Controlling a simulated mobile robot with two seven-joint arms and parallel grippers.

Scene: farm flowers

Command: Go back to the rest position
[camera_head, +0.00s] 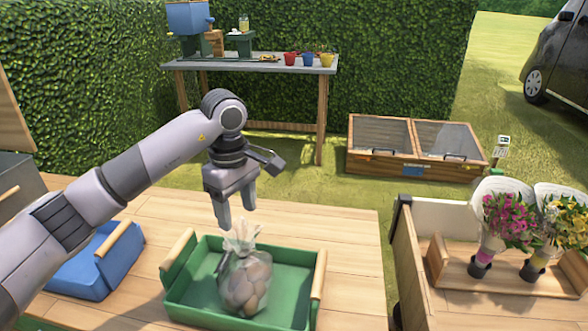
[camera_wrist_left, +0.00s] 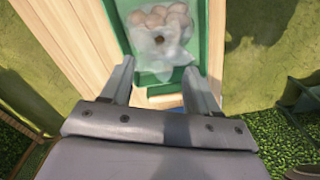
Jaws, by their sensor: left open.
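My left gripper (camera_head: 236,212) points down above the green tray (camera_head: 290,255) on the wooden table. Its two fingers are apart, with nothing held between them. A clear bag of brown, round produce (camera_head: 245,281) stands in the tray, with its gathered top just below the fingertips. In the left wrist view, the open fingers (camera_wrist_left: 163,95) show at both sides, and the bag (camera_wrist_left: 160,35) lies beyond them inside the tray. My right gripper is not in view.
A blue tray (camera_head: 92,262) sits left of the green one. Flower bouquets (camera_head: 508,220) stand in a wooden carrier at the right. A cold frame (camera_head: 415,150) and a potting bench (camera_head: 260,66) stand behind. The table right of the green tray is clear.

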